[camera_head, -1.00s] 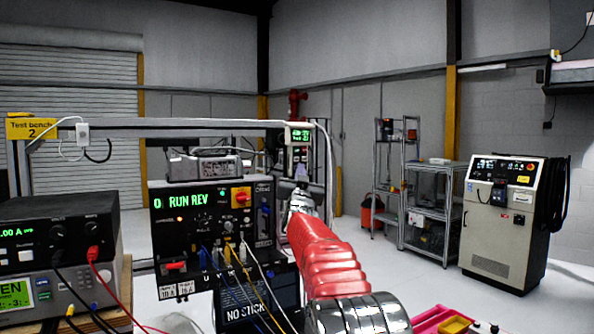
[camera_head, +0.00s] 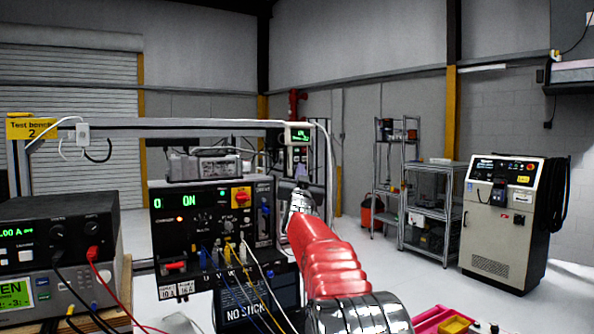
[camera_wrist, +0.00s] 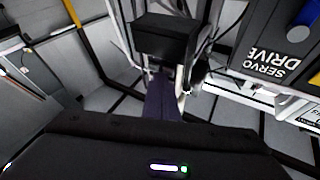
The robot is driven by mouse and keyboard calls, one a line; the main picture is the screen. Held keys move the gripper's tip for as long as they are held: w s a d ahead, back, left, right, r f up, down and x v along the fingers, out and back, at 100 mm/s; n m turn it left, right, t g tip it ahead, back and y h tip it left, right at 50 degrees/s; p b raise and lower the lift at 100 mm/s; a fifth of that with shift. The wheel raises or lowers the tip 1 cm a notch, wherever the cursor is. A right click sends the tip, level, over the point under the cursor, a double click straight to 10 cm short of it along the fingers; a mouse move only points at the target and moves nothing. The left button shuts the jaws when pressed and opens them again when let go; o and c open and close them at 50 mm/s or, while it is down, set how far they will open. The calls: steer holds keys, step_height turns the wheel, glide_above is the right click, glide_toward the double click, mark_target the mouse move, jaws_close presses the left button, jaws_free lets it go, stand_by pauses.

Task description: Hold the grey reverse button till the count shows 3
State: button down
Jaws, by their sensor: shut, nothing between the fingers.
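The black servo drive panel (camera_head: 207,235) has a green display (camera_head: 175,200) reading "0 ON". It also shows in the wrist view (camera_wrist: 275,50), marked "SERVO DRIVE". A small box with a green readout (camera_head: 300,135) hangs from the frame's right end; its digits are too small to read surely. My red arm reaches up to my gripper (camera_head: 301,185), which is shut and empty, to the right of the panel. In the wrist view the shut fingers (camera_wrist: 163,95) point at a black box (camera_wrist: 165,35). I cannot make out the grey reverse button; contact cannot be told.
Coloured leads (camera_head: 235,262) hang from the panel's front. Bench instruments (camera_head: 60,240) stand at the left. A metal frame (camera_head: 190,124) spans above the panel.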

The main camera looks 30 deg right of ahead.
steer(key=shift+s, duration=0.8)
steer(key=s, duration=0.5)
stand_by(0.4)
steer(key=shift+a, duration=0.1)
